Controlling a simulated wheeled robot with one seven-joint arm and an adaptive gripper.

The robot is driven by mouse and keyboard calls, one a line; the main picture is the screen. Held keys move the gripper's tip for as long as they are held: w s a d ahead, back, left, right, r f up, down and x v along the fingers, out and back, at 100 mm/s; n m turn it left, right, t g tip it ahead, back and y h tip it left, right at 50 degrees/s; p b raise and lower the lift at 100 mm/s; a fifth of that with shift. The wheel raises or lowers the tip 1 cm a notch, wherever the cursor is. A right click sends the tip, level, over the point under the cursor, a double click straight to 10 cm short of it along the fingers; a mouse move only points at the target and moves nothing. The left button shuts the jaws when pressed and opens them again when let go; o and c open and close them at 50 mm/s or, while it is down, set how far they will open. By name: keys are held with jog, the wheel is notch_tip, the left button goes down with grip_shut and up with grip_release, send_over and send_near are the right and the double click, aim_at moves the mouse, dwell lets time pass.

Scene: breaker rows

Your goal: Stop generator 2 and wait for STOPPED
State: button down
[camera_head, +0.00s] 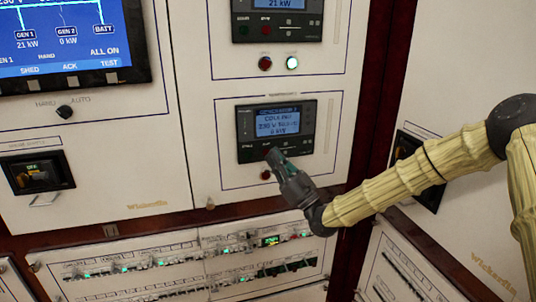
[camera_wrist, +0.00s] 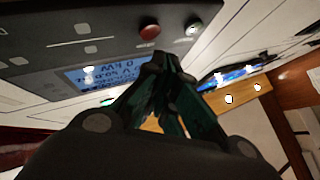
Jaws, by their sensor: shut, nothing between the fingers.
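The generator 2 controller (camera_head: 277,131) is the lower dark panel on the white cabinet in the head view. The display (camera_wrist: 105,75) shows upside down there.
The overview screen (camera_head: 66,36) shows GEN 1 at 21 kW and GEN 2 at 0 kW. The upper controller (camera_head: 278,18) shows 21 kW, with a lit green lamp (camera_head: 292,63) below. Breaker rows (camera_head: 180,262) lie underneath. A dark red lamp (camera_head: 265,174) is near my gripper.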

jog(key=s, duration=0.2)
jog(key=s+d, duration=0.1)
jog(key=s, duration=0.1)
jog(key=shift+d, duration=0.15)
dwell(0.6)
